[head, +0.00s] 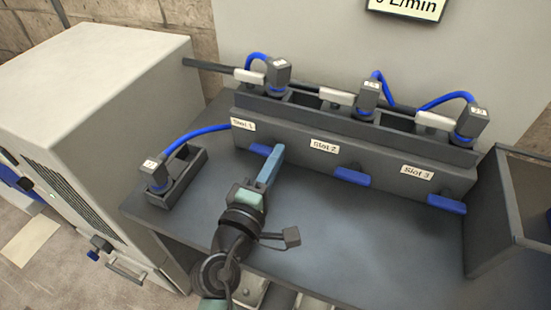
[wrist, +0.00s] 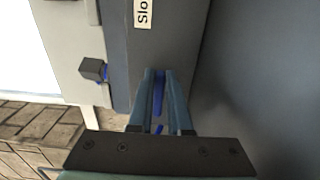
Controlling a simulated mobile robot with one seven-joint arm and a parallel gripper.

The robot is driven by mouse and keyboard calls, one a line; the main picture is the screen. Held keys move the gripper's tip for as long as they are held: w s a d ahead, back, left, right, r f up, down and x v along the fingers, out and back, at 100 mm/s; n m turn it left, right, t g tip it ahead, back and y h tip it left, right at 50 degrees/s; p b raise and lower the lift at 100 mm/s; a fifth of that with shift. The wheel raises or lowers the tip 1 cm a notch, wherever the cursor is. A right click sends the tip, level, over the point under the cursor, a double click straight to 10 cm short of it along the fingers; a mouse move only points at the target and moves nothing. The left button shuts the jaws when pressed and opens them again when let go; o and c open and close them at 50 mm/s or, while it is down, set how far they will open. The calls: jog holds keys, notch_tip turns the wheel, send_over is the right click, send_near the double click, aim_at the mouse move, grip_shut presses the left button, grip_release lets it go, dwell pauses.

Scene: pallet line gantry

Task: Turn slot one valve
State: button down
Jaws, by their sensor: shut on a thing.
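The slot one valve is a blue handle (head: 259,149) on the front of the long dark grey manifold, just below the "Slot 1" label (head: 242,124). My gripper (head: 275,151) reaches up to this handle and covers its right part in the head view. In the wrist view the blue handle (wrist: 158,94) lies between the two blue-grey fingers of my gripper (wrist: 159,72), which are shut on it. Blue handles for slot 2 (head: 352,177) and slot 3 (head: 446,205) sit further right along the same front.
Grey connectors with blue hoses stand behind the manifold (head: 300,138). Another connector (head: 154,173) sits in a small holder at the left. A pale cabinet (head: 95,85) stands left, and a dark bin (head: 510,215) stands right. The grey bench top (head: 350,245) is clear in front.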

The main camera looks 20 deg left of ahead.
jog(key=c, duration=0.9)
grip_release()
jog(key=shift+o, duration=0.2)
jog(key=shift+s, duration=0.1)
jog(key=s, duration=0.6)
jog(key=s+b, duration=0.1)
jog(key=s, duration=0.5)
jog(key=shift+s+a, duration=0.2)
jog(key=shift+s, duration=0.2)
jog(key=w+d+r+m+t, duration=0.25)
jog(key=r+m, duration=0.25)
jog(key=r, duration=0.4)
jog(key=w+d+r+m+t+h, duration=0.1)
jog(key=w+d+r+m, duration=0.25)
jog(key=r, duration=0.65)
jog(key=w+d+r+m+t, duration=0.1)
jog(key=w+d+r+m, duration=0.3)
jog(key=r, duration=0.5)
jog(key=s+d+r+m+t+y, duration=0.15)
jog(key=s+r, duration=0.25)
jog(key=r, duration=0.4)
jog(key=s+d+r+m+t, duration=0.3)
jog(key=s+r, duration=0.1)
jog(key=r, duration=0.4)
notch_tip(320, 180, up, 22)
jog(key=p, duration=2.1)
jog(key=shift+a+p, duration=0.2)
jog(key=shift+p, duration=0.2)
